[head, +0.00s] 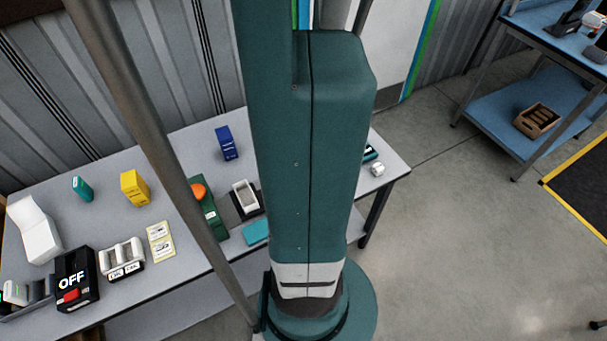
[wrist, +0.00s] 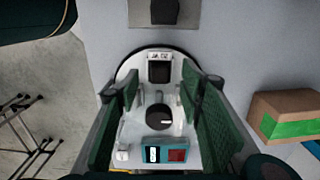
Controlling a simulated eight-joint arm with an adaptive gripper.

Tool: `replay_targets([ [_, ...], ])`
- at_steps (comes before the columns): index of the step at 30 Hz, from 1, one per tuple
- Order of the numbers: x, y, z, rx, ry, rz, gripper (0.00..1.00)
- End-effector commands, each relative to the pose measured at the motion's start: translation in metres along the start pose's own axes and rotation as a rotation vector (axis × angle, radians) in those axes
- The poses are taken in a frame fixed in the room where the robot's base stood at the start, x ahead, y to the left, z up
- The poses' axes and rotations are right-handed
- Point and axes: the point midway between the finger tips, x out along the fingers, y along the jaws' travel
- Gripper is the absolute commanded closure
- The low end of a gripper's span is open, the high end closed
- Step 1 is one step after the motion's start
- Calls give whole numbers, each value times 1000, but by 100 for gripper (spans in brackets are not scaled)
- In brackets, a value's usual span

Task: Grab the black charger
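No thing in view is clearly marked as the black charger. In the head view, a black dock with a pale insert (head: 246,199) stands on the table left of my arm, and a low black-based unit with white slots (head: 122,259) sits further left; I cannot tell whether either is the charger. In the wrist view, a dark block (wrist: 153,12) is cut off at the top edge. My gripper (wrist: 160,88) is open, its green fingers apart. A white device with a black knob (wrist: 159,117) shows between them, with no visible grip on it. My arm hides the gripper in the head view.
A brown box with a green band (wrist: 288,115) lies right of the fingers in the wrist view. On the table (head: 190,243) are a black OFF box (head: 75,279), a yellow carton (head: 135,188) and a blue carton (head: 227,143). A grey pole crosses the head view.

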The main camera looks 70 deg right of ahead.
Motion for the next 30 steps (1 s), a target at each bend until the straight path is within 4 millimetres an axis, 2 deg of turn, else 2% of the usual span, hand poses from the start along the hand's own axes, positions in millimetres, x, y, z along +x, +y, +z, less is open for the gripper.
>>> replay_targets([
  [6,24,0,0,0,0,0,62],
  [12,37,0,0,0,0,0,62],
  [30,40,0,0,0,0,0,62],
])
